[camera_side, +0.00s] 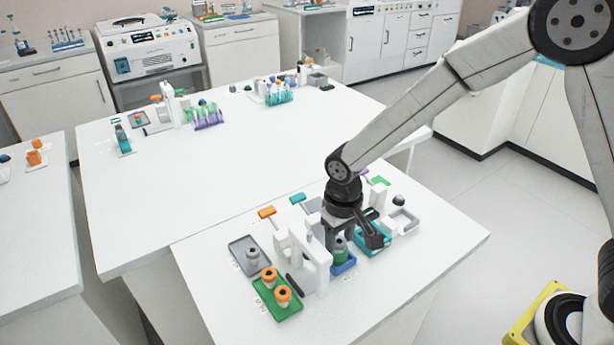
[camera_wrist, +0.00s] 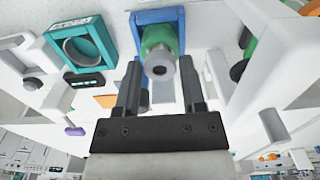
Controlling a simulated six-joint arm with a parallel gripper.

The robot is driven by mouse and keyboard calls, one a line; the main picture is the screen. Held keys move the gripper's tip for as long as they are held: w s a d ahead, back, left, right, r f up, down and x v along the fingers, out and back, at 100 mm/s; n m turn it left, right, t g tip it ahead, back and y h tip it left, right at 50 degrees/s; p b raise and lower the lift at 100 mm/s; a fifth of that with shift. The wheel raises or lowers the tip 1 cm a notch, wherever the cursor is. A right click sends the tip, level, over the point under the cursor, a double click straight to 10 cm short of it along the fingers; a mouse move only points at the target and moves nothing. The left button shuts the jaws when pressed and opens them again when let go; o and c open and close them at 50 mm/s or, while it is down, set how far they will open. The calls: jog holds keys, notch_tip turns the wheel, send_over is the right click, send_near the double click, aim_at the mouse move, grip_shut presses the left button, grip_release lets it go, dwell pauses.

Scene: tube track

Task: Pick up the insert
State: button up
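A green piece with a grey round top and a dark central hole (camera_wrist: 159,62) stands in a blue holder (camera_wrist: 147,17) in the wrist view; I cannot tell for sure that it is the insert. In the side view it shows as a green body (camera_side: 340,248) over the blue holder (camera_side: 343,264), partly hidden by my gripper. My gripper (camera_wrist: 159,80) is open, its dark fingers apart on either side of the grey top. In the side view my gripper (camera_side: 356,236) points down over the holder. I see no clear contact.
A white stand (camera_side: 309,258) is close on the left. A green tray (camera_side: 284,309) with two orange-topped pieces and a grey tray (camera_side: 237,250) with a grey piece lie farther left. A teal holder (camera_side: 372,243) is close on the right. The front table edge is clear.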

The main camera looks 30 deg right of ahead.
aim_at(339, 241)
jog(key=c, duration=0.5)
jog(key=shift+c, duration=0.2)
jog(key=shift+r, duration=0.1)
jog(key=shift+r, duration=2.65)
